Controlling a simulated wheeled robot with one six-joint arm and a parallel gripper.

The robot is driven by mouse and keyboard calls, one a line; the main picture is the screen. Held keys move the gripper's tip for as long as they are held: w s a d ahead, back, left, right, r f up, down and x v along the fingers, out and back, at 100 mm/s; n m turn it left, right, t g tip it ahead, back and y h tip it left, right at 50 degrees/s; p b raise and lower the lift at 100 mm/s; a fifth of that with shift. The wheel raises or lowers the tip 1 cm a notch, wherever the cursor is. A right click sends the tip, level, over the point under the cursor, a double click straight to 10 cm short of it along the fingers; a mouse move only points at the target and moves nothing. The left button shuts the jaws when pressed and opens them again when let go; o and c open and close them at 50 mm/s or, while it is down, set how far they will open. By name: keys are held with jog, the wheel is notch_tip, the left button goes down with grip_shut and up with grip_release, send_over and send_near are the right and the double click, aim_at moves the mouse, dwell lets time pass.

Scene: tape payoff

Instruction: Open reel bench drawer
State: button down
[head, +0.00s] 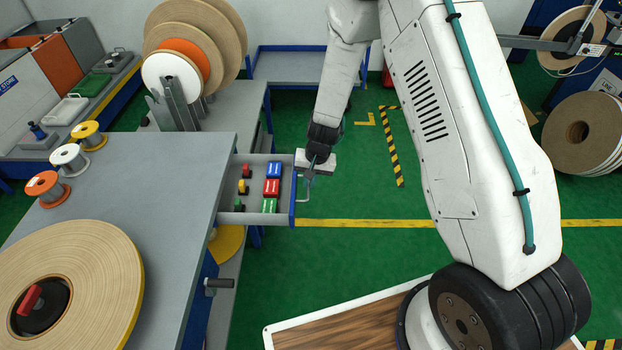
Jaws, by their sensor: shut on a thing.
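The reel bench (175,165) has a grey top and blue legs. Its drawer (256,217) is pulled out to the right, with a blue front and a grey inside. Red, blue, green and yellow small items lie in it. A metal bar handle (303,196) sticks out from the drawer front. My gripper (309,176) is at this handle and is shut on it, just right of the drawer front. My arm hides part of the fingers.
A large tape reel (105,270) and several small spools (70,157) lie on the bench. Green floor (360,260) right of the drawer is clear. A wood-topped surface (340,325) is at the bottom.

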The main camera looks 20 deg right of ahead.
jog(key=shift+s, duration=0.1)
jog(key=c, duration=1.5)
grip_release()
jog(key=r, duration=0.5)
jog(key=d+r, duration=0.1)
jog(key=r, duration=0.1)
jog(key=shift+s+d+r, duration=0.1)
jog(key=shift+s+r, duration=0.1)
jog(key=shift+r, duration=0.15)
jog(key=shift+s, duration=0.1)
